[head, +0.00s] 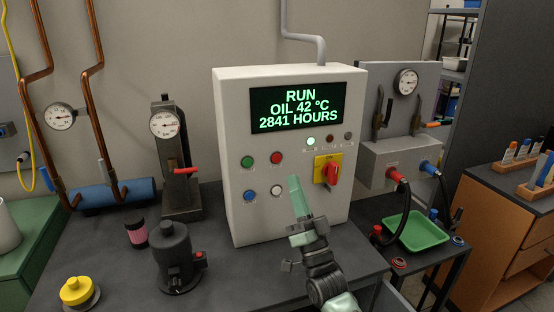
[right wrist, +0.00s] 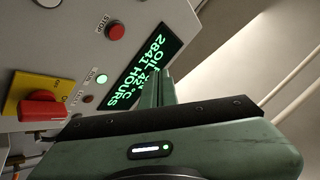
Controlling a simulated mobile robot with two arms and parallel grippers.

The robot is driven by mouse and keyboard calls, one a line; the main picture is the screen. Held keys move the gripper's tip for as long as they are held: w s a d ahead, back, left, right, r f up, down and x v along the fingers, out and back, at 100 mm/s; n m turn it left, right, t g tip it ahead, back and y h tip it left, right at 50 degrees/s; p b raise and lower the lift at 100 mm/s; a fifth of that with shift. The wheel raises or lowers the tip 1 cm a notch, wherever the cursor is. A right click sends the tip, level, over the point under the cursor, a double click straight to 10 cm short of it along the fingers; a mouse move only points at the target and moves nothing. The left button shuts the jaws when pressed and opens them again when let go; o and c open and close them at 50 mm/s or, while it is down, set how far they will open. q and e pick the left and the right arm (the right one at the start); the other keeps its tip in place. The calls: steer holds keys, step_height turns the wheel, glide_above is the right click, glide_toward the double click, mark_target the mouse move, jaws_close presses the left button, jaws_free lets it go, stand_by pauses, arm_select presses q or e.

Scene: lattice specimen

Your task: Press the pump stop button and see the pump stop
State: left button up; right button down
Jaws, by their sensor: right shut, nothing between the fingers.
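The white pump control box (head: 230,120) stands on the dark bench. Its display (head: 298,107) reads RUN, OIL 42 °C, 2841 HOURS. The red stop button (head: 277,158) is on the box front, right of a green button (head: 246,161). In the right wrist view the red button (right wrist: 116,32) has the label STOP beside it. The lamp (head: 311,141) under the display glows. My right gripper (head: 293,182) is shut and empty, in front of the box, below and right of the red button. Its fingers (right wrist: 157,90) appear apart from the button. My left gripper is not in view.
A blue button (head: 250,197) and a white button (head: 277,191) sit below. A red rotary switch (head: 329,172) on a yellow plate is to the right. A gauge stand (head: 180,190) and a dark pump-like device (head: 175,255) stand to the left.

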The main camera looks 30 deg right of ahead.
mark_target(277, 158)
steer(key=w+d+b, duration=0.2)
steer(key=w+b, duration=0.2)
steer(key=w, duration=0.4)
steer(key=shift+w, duration=0.3)
steer(key=shift+w+b, duration=0.15)
steer(key=shift+b, duration=0.25)
stand_by(1.7)
steer(key=shift+w+d, duration=0.1)
steer(key=shift+w, duration=0.2)
steer(key=shift+w+b, duration=0.3)
steer(key=shift+b, duration=0.15)
stand_by(0.5)
steer(key=shift+s, duration=0.1)
steer(key=shift+s+p, duration=0.45)
steer(key=shift+s, duration=0.25)
